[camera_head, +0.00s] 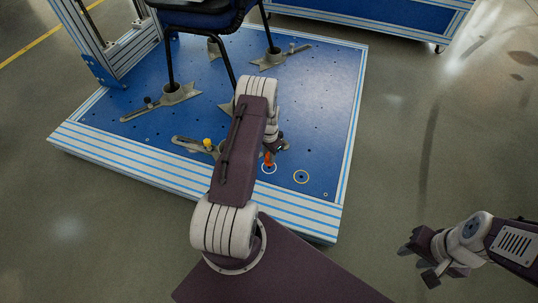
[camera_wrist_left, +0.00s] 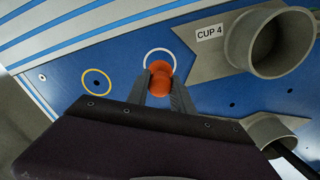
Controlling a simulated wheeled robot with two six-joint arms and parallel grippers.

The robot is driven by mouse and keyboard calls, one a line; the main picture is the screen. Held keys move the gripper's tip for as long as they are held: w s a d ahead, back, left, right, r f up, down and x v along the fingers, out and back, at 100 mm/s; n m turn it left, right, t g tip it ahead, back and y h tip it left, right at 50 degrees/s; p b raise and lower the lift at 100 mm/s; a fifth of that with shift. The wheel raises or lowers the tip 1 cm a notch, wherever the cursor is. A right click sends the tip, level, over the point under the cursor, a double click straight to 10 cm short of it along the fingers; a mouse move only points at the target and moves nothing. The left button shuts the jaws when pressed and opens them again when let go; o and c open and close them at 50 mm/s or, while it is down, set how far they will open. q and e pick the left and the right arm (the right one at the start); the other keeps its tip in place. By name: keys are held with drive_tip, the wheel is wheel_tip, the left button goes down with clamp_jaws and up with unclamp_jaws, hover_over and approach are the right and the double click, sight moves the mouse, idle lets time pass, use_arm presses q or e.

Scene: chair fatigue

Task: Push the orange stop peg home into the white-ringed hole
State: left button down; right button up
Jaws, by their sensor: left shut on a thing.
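The orange stop peg (camera_head: 268,158) stands at the white-ringed hole (camera_head: 269,172) near the front of the blue platform. My left gripper (camera_head: 275,146) is shut on the peg, partly hidden by its own arm. In the left wrist view the peg (camera_wrist_left: 160,68) sits between the two fingers of my left gripper (camera_wrist_left: 161,86). There its far end overlaps the near part of the white ring (camera_wrist_left: 147,54). The peg covers the hole, and I cannot tell how deep it sits. My right gripper (camera_head: 420,262) is open and empty over the floor at the right.
A yellow-ringed hole (camera_head: 301,177) lies right of the peg. The grey cup labelled CUP 4 (camera_wrist_left: 240,52) is close by in the left wrist view. A chair (camera_head: 205,15) stands in grey cups on the blue platform (camera_head: 320,90). The floor at the right is clear.

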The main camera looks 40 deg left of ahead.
idle(0.5)
use_arm(q)
drive_tip(key=shift+f+b, duration=1.35)
drive_tip(key=shift+f, duration=0.8)
drive_tip(key=c, duration=1)
unclamp_jaws()
drive_tip(key=shift+c, duration=0.2)
drive_tip(key=shift+r, duration=0.1)
wheel_tip(320, 180, up, 9)
drive_tip(key=p, duration=0.6)
drive_tip(key=shift+r+p, duration=0.15)
drive_tip(key=shift+p, duration=0.25)
